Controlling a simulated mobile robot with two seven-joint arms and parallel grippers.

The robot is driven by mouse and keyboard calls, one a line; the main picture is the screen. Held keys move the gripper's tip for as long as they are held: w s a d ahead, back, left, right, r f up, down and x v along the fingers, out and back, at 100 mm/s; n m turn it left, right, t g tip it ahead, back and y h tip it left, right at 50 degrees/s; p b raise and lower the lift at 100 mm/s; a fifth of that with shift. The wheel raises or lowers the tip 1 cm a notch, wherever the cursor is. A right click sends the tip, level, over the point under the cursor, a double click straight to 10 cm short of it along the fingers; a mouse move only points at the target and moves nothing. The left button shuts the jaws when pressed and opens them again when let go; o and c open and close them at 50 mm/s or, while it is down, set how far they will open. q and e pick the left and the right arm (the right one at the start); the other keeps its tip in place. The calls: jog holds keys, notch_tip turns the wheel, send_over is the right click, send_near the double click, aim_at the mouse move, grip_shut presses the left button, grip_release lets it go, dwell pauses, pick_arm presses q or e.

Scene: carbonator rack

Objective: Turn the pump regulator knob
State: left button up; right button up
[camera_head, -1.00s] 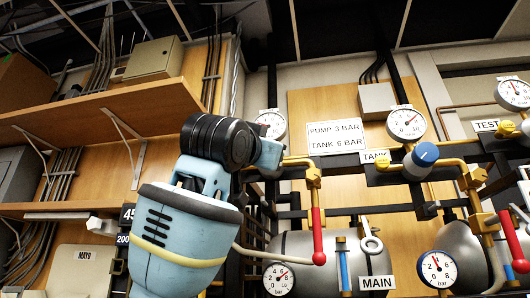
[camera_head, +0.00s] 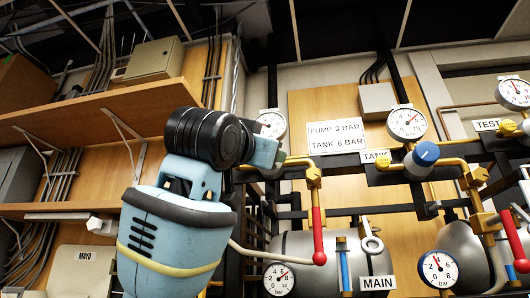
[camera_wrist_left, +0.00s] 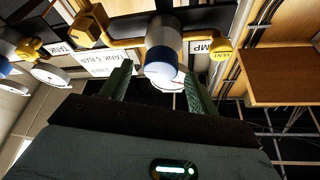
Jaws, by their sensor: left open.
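The pump regulator knob (camera_wrist_left: 163,52), a white and blue cylinder, shows in the left wrist view next to a partly hidden label ending in "MP". My left gripper (camera_wrist_left: 157,78) is open, with one green finger on each side of the knob. I cannot tell whether either finger touches it. In the head view, my left arm and wrist cover the knob, and only a bit of my left gripper (camera_head: 279,158) shows. My right gripper is in neither view.
A second blue knob (camera_head: 425,154) sits on the tank line to the right, below a gauge (camera_head: 406,122). A sign (camera_head: 336,136) reads pump 3 bar, tank 6 bar. A red-handled lever (camera_head: 318,235) hangs near my arm. A wooden shelf (camera_head: 100,95) is at upper left.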

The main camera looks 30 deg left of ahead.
pick_arm(q)
jog(key=v, duration=0.5)
dwell(0.7)
